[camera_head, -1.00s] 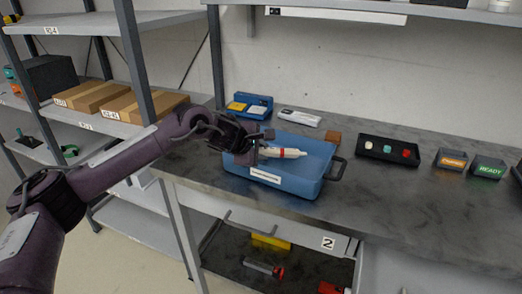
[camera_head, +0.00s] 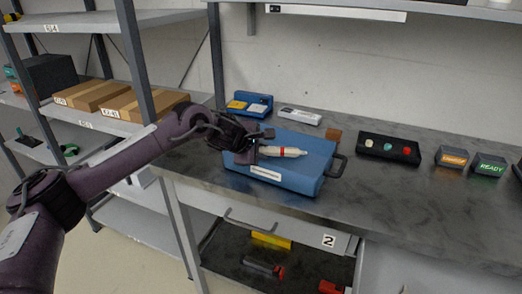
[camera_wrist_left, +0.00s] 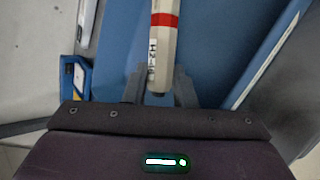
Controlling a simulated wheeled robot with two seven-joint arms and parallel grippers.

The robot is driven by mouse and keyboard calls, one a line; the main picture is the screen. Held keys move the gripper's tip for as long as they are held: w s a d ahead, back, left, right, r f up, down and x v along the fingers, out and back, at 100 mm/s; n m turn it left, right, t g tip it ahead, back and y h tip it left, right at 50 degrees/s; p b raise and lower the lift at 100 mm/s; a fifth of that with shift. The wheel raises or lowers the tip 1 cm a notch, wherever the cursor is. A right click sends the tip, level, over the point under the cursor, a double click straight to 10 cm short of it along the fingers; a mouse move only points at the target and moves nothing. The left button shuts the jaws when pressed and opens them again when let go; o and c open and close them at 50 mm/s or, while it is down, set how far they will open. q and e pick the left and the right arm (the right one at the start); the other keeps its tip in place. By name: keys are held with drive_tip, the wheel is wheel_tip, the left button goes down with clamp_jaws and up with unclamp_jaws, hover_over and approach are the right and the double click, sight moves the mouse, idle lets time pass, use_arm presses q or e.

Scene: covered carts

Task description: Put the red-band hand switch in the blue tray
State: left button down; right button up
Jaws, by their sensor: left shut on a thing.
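The hand switch (camera_head: 285,152) is a pale stick with a red band near my gripper. My left gripper (camera_head: 258,150) is shut on it and holds it lying sideways over the blue tray (camera_head: 290,180). In the left wrist view the switch (camera_wrist_left: 164,45) sits between the fingers (camera_wrist_left: 162,88), with its red band and a printed label showing. The blue tray fills much of the space behind it there. I cannot tell whether the switch touches the tray. My right gripper is not in view.
A blue box with yellow labels (camera_head: 249,104) and a white device (camera_head: 300,116) stand behind the tray. Grey shelves (camera_head: 90,122) with cartons are at left.

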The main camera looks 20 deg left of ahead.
use_arm(q)
drive_tip(key=shift+s+f, duration=0.1)
drive_tip(key=shift+f, duration=0.2)
drive_tip(key=c, duration=1.5)
unclamp_jaws()
drive_tip(key=shift+f, duration=0.1)
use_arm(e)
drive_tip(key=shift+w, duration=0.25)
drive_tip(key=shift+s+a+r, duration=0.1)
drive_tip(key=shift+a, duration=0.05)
use_arm(q)
drive_tip(key=shift+r+p, duration=0.75)
drive_tip(key=shift+r, duration=0.05)
drive_tip(key=b+v, duration=0.1)
drive_tip(key=v, duration=1)
drive_tip(key=shift+s+a+r, duration=0.1)
drive_tip(key=shift+s+r, duration=0.15)
drive_tip(key=shift+r, duration=0.05)
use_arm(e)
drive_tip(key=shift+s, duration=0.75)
